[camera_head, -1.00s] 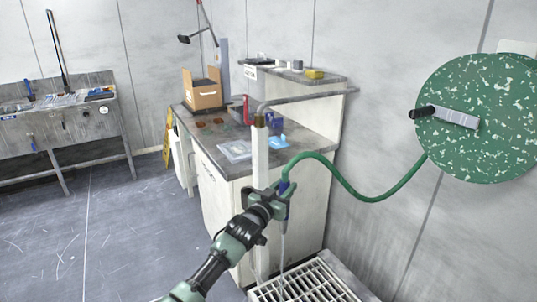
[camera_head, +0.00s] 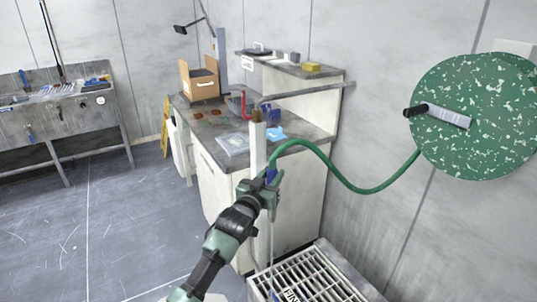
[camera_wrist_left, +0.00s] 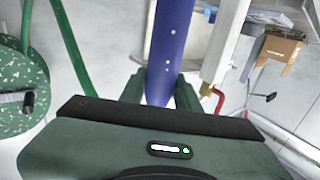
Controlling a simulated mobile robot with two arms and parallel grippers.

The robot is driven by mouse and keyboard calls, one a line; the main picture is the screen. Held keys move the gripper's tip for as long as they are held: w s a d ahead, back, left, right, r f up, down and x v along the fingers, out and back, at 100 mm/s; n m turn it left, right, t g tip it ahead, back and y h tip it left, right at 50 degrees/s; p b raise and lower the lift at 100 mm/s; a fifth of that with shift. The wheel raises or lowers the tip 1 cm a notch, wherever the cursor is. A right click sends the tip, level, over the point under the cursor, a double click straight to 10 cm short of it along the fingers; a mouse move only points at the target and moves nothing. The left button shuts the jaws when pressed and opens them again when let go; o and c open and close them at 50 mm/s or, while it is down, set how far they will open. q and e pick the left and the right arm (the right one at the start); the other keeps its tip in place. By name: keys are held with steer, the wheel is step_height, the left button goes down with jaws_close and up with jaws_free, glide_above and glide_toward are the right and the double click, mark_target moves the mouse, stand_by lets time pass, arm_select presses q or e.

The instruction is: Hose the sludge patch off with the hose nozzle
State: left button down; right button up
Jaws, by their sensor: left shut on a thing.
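My left gripper (camera_head: 266,190) is shut on the blue hose nozzle (camera_head: 271,176), beside a pale upright post and above the floor grate (camera_head: 318,274). The nozzle points down, and a thin pale stream falls from it toward the grate's left side. The green hose (camera_head: 345,180) loops from the nozzle's top to the right. In the left wrist view the nozzle (camera_wrist_left: 168,50) stands between the fingers. I cannot clearly make out a sludge patch; the stream's lower end is at the picture's bottom edge. My right gripper is out of view.
The green hose reel (camera_head: 475,120) hangs on the right wall. Behind the post, a worktop (camera_head: 225,165) carries a cardboard box (camera_head: 199,84), brown blotches and small items. A metal sink bench (camera_head: 60,125) stands far left. The floor at left is clear.

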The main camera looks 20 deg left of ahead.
arm_select(q)
steer(key=s+d+f+b, duration=0.1)
steer(key=s+d+f, duration=0.2)
steer(key=s+d, duration=0.35)
steer(key=s+d+f+b, duration=0.1)
steer(key=s+d+f, duration=0.15)
steer(key=s, duration=0.65)
steer(key=s+a+f+p, duration=0.1)
steer(key=s+a+f, duration=0.2)
steer(key=s+a, duration=0.4)
steer(key=s+a+f+p, duration=0.1)
steer(key=s+a+f, duration=0.3)
steer(key=s, duration=1.7)
steer(key=s+a+f+p, duration=0.1)
steer(key=s+a+f, duration=0.3)
steer(key=s+a, duration=0.8)
steer(key=shift+s+f, duration=0.15)
steer(key=shift+s, duration=1)
steer(key=shift+w+d, duration=0.1)
